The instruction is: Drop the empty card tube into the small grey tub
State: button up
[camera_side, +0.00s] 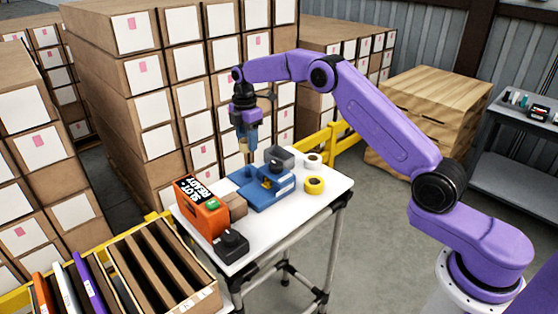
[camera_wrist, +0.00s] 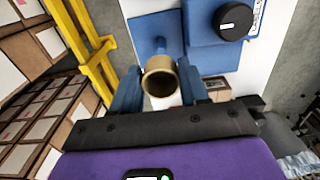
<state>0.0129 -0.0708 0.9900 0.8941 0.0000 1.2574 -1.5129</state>
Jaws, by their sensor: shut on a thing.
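The empty card tube (camera_wrist: 160,86) is a short tan-brown cylinder with an open end facing the wrist camera. My gripper (camera_wrist: 159,76) is shut on it, one blue finger on each side. In the side view the tube (camera_side: 244,147) hangs below the fingers of my gripper (camera_side: 247,138), above the back left part of the white table. The small grey tub (camera_side: 285,152) stands at the back of the table, to the right of the tube in the side view. I cannot make out the tub in the wrist view.
A blue fixture (camera_side: 262,195) sits mid-table, with a black knob (camera_wrist: 236,18) showing in the wrist view. An orange box (camera_side: 202,214), a small brown carton (camera_side: 233,207) and a black device (camera_side: 232,245) are front left. Yellow tape (camera_side: 315,185) lies right. Stacked cartons (camera_side: 150,100) stand behind.

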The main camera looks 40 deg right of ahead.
jog(key=s+d+r, duration=0.1)
jog(key=d+r, duration=0.1)
jog(key=d, duration=0.5)
jog(key=s+d+r, duration=0.1)
jog(key=d+r, duration=0.2)
jog(key=d, duration=0.3)
notch_tip(320, 180, down, 6)
jog(key=shift+w+d+f, duration=0.15)
jog(key=shift+d, duration=0.25)
jog(key=o, duration=1.1)
notch_tip(320, 180, up, 12)
jog(key=shift+a, duration=0.1)
